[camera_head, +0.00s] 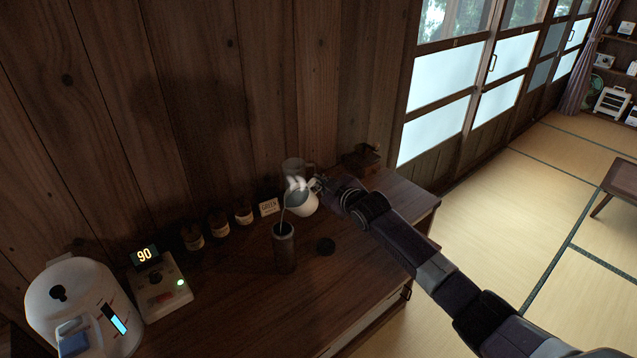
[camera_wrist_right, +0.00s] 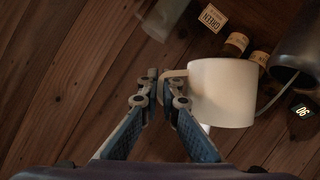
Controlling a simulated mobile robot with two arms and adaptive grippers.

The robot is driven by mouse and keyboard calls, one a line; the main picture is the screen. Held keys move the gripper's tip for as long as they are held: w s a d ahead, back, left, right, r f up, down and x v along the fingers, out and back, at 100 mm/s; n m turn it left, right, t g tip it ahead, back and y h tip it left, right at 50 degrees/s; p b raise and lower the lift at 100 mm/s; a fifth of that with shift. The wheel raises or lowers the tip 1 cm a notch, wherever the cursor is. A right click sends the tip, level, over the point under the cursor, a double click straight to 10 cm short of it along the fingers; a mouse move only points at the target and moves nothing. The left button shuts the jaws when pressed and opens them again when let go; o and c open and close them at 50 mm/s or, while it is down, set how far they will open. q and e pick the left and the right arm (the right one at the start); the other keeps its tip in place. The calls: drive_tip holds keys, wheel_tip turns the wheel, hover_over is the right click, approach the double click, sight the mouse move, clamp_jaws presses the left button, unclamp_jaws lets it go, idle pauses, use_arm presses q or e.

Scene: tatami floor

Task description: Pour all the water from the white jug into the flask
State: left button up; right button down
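My right gripper (camera_head: 321,187) is shut on the handle of the white jug (camera_head: 303,201) and holds it tilted above the counter. The jug fills the middle right of the wrist view (camera_wrist_right: 222,93), with my fingertips (camera_wrist_right: 163,88) at its handle. A thin stream runs from the jug's spout down to the mouth of the dark flask (camera_head: 286,252). The flask stands upright and open on the counter, below and slightly left of the jug. It also shows at the right of the wrist view (camera_wrist_right: 296,45). The water level inside each is hidden. My left gripper is out of view.
A dark round lid (camera_head: 325,246) lies right of the flask. A GREEN sign (camera_head: 268,206), several small jars (camera_head: 219,224) and a clear glass vessel (camera_head: 294,167) stand along the wall. A device reading 90 (camera_head: 160,288) and a white dispenser (camera_head: 82,305) stand left.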

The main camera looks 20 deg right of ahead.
sight(315, 178)
drive_tip(key=shift+s+a+r+n+t+h, duration=0.15)
drive_tip(key=shift+r+n+h, duration=0.1)
drive_tip(key=shift+r, duration=0.25)
drive_tip(key=shift+w+a+r+n+t+h, duration=0.15)
drive_tip(key=shift+r+n, duration=0.1)
drive_tip(key=shift+r, duration=0.2)
idle(1.0)
drive_tip(key=shift+s+a+r+n, duration=0.2)
drive_tip(key=shift+r+n, duration=0.2)
drive_tip(key=shift+r, duration=0.15)
idle(0.8)
drive_tip(key=shift+s+a+r+n+t+h+b, duration=0.1)
drive_tip(key=shift+a+r+n+t+h+b, duration=0.2)
drive_tip(key=shift+r+n+b, duration=0.2)
drive_tip(key=shift+s+a+r+n+t+h+b, duration=0.1)
drive_tip(key=shift+a+r+n+t+h+b, duration=0.15)
drive_tip(key=shift+r+n+b, duration=0.25)
idle(1.5)
drive_tip(key=shift+s+a+r+n+t+b, duration=0.25)
drive_tip(key=shift+a+r+n+b, duration=0.4)
drive_tip(key=shift+b, duration=0.3)
idle(1.2)
